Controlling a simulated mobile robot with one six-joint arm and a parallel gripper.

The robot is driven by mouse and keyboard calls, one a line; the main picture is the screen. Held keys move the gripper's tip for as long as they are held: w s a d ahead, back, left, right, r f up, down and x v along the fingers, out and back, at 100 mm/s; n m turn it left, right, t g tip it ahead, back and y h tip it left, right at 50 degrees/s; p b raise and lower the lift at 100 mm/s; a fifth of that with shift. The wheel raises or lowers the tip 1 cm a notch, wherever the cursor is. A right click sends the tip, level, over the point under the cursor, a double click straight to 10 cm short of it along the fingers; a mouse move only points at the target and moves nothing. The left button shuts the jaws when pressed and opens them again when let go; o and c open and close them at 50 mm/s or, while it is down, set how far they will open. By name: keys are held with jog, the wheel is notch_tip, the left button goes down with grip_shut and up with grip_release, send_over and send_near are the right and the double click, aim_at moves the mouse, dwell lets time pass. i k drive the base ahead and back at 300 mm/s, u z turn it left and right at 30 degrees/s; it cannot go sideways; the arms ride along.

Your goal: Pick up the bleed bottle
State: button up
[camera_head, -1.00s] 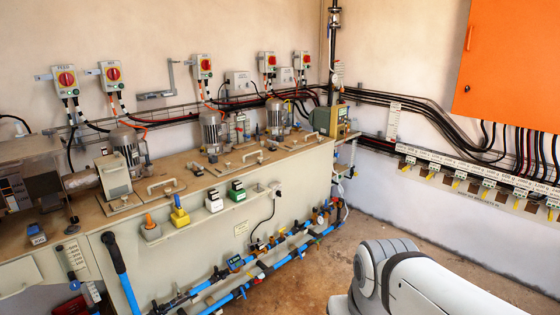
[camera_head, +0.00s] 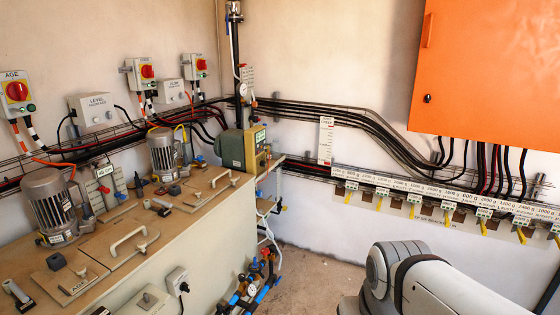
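I cannot make out a bleed bottle with certainty in the head view. My gripper is not in view; only white and grey links of my arm show at the lower right. A beige tank (camera_head: 190,225) with a brown top runs along the left side. Small fittings and handles sit on its top, too small to name surely.
Two grey motors (camera_head: 52,205) (camera_head: 164,155) stand on the tank top. A green pump unit (camera_head: 240,150) is at its far end. Blue pipes (camera_head: 250,295) run low beside the tank. An orange cabinet (camera_head: 487,75) hangs at the right above a labelled rack (camera_head: 440,195). Some floor (camera_head: 310,270) is clear.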

aim_at(275, 150)
jog(key=z, duration=0.3)
jog(key=i, duration=3.55)
jog(key=z, duration=0.05)
